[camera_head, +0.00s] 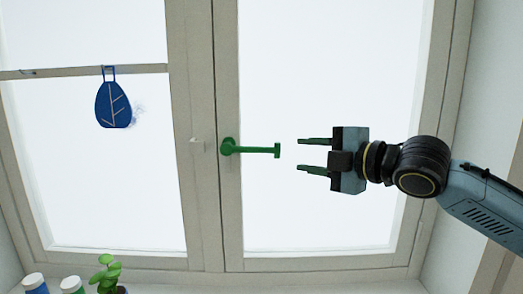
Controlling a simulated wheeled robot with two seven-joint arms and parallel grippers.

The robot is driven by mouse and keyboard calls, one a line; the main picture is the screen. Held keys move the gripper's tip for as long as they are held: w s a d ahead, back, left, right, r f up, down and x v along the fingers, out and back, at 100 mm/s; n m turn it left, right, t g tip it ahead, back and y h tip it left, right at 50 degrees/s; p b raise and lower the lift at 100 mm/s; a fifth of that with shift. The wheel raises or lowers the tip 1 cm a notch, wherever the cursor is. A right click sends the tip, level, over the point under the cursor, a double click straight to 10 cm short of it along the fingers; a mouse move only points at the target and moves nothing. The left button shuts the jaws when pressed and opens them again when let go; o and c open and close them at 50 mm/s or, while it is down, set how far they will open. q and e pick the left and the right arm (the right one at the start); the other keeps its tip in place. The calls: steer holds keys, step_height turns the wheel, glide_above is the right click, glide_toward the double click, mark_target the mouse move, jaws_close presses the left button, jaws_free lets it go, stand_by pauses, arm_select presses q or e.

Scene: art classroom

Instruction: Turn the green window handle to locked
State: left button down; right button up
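The green window handle (250,149) is mounted on the middle frame post of the window. Its round base is at the left, and its lever points right, about horizontal, with a short crosspiece at the tip. My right gripper (308,155) is just right of that tip. Its two green-tipped fingers point left, spread apart, one above and one below the handle's level. The gripper is open and empty, and a gap shows between its fingertips and the handle. My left gripper is not in view.
The window (330,60) has pale frames and bright panes. A blue leaf-shaped ornament (113,105) hangs from a bar at the left. A potted plant (107,272) and bottles (35,284) stand at the bottom left.

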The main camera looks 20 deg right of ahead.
mark_target(265, 150)
steer(key=p+x, duration=0.2)
steer(key=x, duration=1.1)
steer(key=shift+w+a+p, duration=0.1)
steer(key=shift+a+p, duration=0.05)
steer(key=shift+p, duration=0.15)
steer(key=shift+c, duration=0.5)
jaws_close()
